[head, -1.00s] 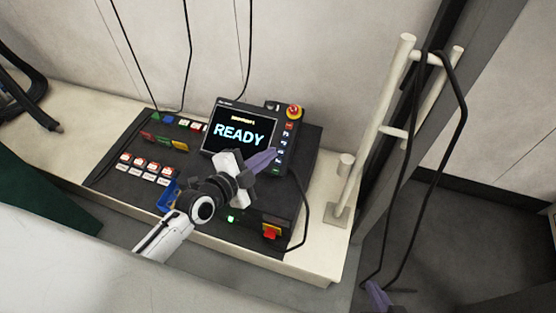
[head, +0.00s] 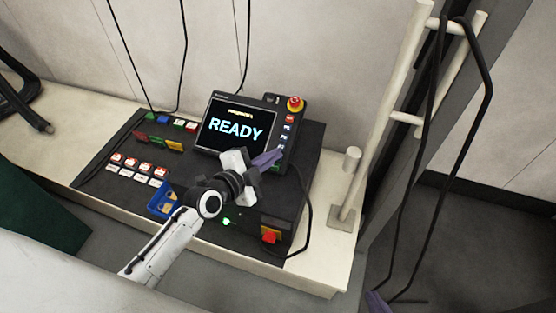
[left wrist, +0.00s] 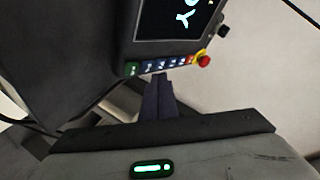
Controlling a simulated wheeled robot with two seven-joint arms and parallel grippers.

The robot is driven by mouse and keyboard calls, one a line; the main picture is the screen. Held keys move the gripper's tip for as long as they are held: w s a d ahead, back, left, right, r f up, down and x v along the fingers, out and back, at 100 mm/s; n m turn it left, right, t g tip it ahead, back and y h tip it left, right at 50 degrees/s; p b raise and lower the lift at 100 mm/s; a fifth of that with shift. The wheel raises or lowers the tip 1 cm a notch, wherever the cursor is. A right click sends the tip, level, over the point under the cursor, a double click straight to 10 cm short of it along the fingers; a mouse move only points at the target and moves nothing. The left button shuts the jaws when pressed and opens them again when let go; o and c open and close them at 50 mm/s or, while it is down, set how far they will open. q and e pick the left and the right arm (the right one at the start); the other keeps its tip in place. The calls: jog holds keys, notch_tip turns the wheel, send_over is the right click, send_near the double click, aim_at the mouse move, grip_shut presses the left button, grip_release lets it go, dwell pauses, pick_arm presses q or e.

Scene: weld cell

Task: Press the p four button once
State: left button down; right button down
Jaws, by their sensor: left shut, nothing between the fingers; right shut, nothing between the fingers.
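The pendant (head: 210,147) stands tilted on a dark box, its screen (head: 236,128) reading READY. A column of small buttons runs down its right side, a red one above several blue ones (head: 287,128). The lower buttons are hidden behind my left gripper (head: 272,157), which is shut and empty with purple fingers. In the left wrist view the button row (left wrist: 165,65) runs from green to red, and the shut fingers (left wrist: 158,80) point at its blue middle, apparently just short of it. Labels are too small to single out p four. My right gripper (head: 376,301) is at the bottom edge, shut.
A red emergency stop (head: 295,104) sits above the buttons. Coloured blocks (head: 160,143), white-and-red labelled pieces (head: 138,167) and a blue bin (head: 160,202) are on the left. A cable loops right of the pendant, near a white post (head: 384,110).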

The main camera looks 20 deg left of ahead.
dwell(0.8)
pick_arm(q)
jog(key=shift+f, duration=0.1)
dwell(1.1)
jog(key=shift+w+f+b, duration=0.2)
jog(key=shift+f+b, duration=0.1)
jog(key=shift+b, duration=0.05)
jog(key=shift+w+f+b, duration=0.2)
jog(key=shift+f+b, duration=0.2)
jog(key=shift+b, duration=0.05)
dwell(0.6)
jog(key=shift+r, duration=0.1)
jog(key=shift+s+r+p, duration=0.4)
jog(key=shift+r+p, duration=0.25)
jog(key=shift+p, duration=0.35)
jog(key=r+p, duration=0.1)
jog(key=s+r+p, duration=0.1)
jog(key=r+p, duration=0.1)
jog(key=s+r+p, duration=0.1)
jog(key=p, duration=0.1)
jog(key=shift+s+r, duration=0.15)
jog(key=shift+r, duration=0.1)
